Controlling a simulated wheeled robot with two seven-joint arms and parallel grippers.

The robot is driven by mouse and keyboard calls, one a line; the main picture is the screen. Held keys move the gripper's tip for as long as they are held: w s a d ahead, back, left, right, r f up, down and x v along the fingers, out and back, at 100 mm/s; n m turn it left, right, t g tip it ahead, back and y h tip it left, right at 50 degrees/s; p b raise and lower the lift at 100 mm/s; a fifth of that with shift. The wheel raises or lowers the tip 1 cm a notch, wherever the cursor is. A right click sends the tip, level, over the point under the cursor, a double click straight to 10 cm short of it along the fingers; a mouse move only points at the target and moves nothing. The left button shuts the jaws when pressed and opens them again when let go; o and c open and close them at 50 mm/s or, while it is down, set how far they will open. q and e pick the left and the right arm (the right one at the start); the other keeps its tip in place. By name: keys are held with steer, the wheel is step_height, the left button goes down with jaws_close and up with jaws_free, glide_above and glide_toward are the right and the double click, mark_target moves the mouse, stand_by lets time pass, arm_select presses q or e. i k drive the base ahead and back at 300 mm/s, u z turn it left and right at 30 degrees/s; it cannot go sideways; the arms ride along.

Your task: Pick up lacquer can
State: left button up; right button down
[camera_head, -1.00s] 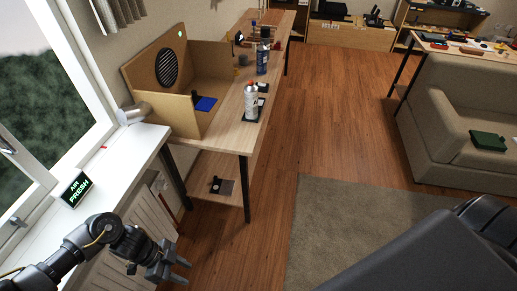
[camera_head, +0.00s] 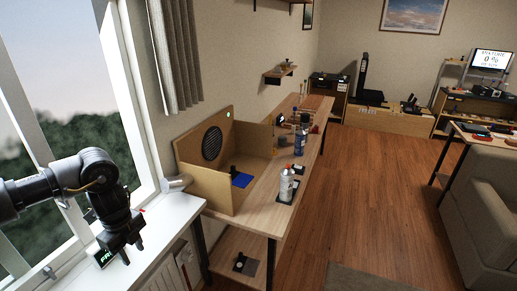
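A white spray can (camera_head: 286,186) with a reddish top stands upright on a dark pad near the front edge of the wooden workbench (camera_head: 262,219). A blue can (camera_head: 299,144) stands farther back on the same bench. Their labels are too small to read, so I cannot tell which is the lacquer can. My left gripper (camera_head: 134,255) points down over the white windowsill, in front of the air freshener sign (camera_head: 104,257). Its fingers are apart with nothing between them. It is well left of both cans and touches neither. My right gripper is not in view.
An open cardboard booth (camera_head: 211,189) with a round black grille and a blue pad stands on the bench, left of the cans. A metal cylinder (camera_head: 175,184) lies at the sill's end. The wooden floor right of the bench is clear. A grey sofa (camera_head: 482,213) stands at right.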

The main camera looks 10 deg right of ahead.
mark_target(299, 140)
steer(key=z, duration=1.45)
steer(key=i, duration=3.1)
steer(key=z, duration=2.95)
steer(key=k, duration=0.55)
steer(key=u, duration=0.3)
